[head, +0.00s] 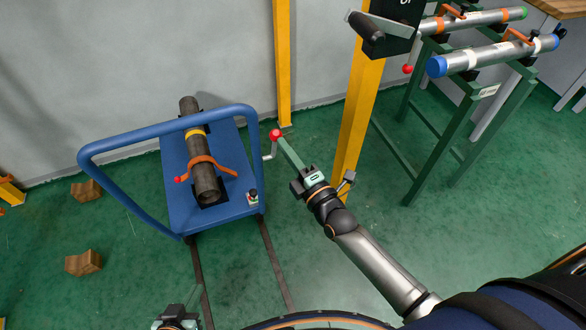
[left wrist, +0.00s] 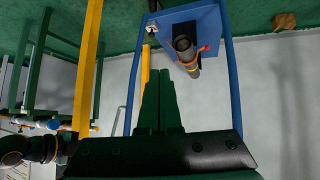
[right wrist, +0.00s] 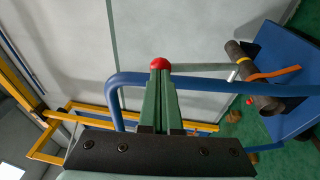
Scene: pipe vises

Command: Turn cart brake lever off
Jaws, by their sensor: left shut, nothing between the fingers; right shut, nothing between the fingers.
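The blue cart (head: 180,212) stands left of centre in the head view. A grey lever (head: 268,153) with a red ball (head: 275,134) stands at its right side. A small panel (head: 253,199) with a black knob and a red-and-green label sits at the cart's near right corner. My right gripper (head: 282,144) is shut, its tips right at the red ball. In the right wrist view the ball (right wrist: 160,64) shows just beyond the fingertips (right wrist: 161,76); contact is unclear. My left gripper (head: 191,293) is shut and empty, low in front of the cart.
A dark pipe (head: 204,180) lies strapped on the cart, inside the blue push handle (head: 130,151). Yellow posts (head: 358,110) and a green pipe rack (head: 440,150) stand to the right. Wooden blocks (head: 84,262) lie on the floor at left. A wall is behind.

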